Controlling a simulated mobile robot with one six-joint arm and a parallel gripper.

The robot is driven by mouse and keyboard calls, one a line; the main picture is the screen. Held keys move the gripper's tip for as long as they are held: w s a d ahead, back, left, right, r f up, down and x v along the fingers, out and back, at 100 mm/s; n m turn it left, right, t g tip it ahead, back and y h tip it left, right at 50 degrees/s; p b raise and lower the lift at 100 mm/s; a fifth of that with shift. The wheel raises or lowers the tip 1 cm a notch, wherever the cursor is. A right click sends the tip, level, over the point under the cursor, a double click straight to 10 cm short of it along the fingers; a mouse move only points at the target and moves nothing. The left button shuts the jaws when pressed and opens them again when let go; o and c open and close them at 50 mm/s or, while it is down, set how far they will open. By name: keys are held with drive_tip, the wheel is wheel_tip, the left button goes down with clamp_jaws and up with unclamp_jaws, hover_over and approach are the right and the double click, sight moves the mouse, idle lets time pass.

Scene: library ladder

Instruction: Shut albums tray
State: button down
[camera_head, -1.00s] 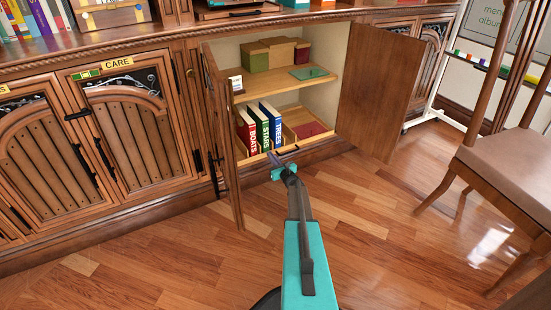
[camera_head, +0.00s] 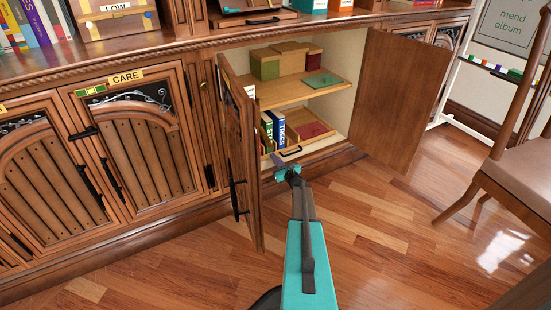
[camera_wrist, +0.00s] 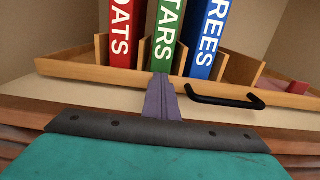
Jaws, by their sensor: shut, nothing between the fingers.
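The albums tray is a wooden tray with low dividers and a black bar handle (camera_head: 290,151). It sits low in the open cabinet, and its front board (camera_wrist: 90,72) fills the wrist view. It holds upright albums: red BOATS (camera_wrist: 122,35), green STARS (camera_wrist: 168,38) and blue TREES (camera_wrist: 208,40). In the head view the left door hides BOATS. My gripper (camera_head: 279,160) is shut and empty at the tray's front. In the wrist view its purple fingertips (camera_wrist: 161,80) overlap the front board, left of the handle. I cannot tell whether they touch it.
The left cabinet door (camera_head: 240,150) stands open close beside my gripper. The right door (camera_head: 400,100) is swung wide. An upper shelf (camera_head: 300,92) holds boxes and a green flat item. A chair (camera_head: 510,180) stands at right; the floor between is clear.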

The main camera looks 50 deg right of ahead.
drive_tip(key=shift+w+d+r, duration=0.1)
drive_tip(key=shift+w+r, duration=0.1)
drive_tip(key=shift+w, duration=0.5)
drive_tip(key=shift+d, duration=0.1)
drive_tip(key=shift+s+a+f, duration=0.1)
drive_tip(key=shift+s+a, duration=0.15)
drive_tip(key=shift+s, duration=0.45)
drive_tip(key=p+v, duration=0.2)
drive_tip(key=v, duration=1.2)
drive_tip(key=shift+p, duration=0.3)
drive_tip(key=shift+s+d+f, duration=0.1)
